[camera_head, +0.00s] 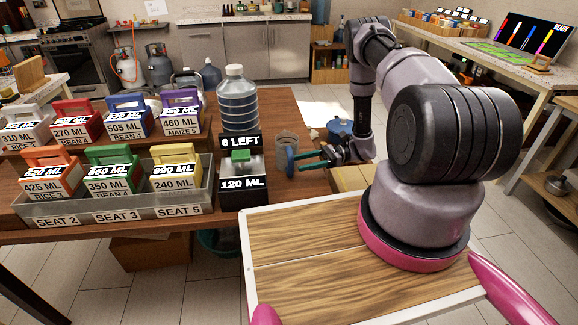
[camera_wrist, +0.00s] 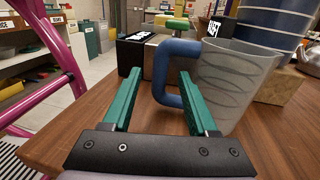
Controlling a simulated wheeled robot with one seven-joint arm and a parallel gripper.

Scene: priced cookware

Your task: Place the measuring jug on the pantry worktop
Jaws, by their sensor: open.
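The measuring jug (camera_head: 286,146) is a clear grey cup with a blue handle, upright on the brown wooden table (camera_head: 284,108). In the wrist view the jug (camera_wrist: 236,88) stands right of centre, its blue handle towards me. My gripper (camera_head: 296,161) has green fingers and is at the handle side of the jug. In the wrist view my gripper (camera_wrist: 158,72) is open, with the handle showing between the fingertips; I cannot tell whether they touch it. No worktop shows a readable pantry label, so I cannot tell which one it is.
A large ribbed bottle (camera_head: 237,98) and a black "120 ML" box (camera_head: 243,184) stand left of the jug. A tray (camera_head: 113,210) holds several labelled tubs. A worktop (camera_head: 482,53) with a screen is at the back right; a grey-fronted counter (camera_head: 245,48) is at the back.

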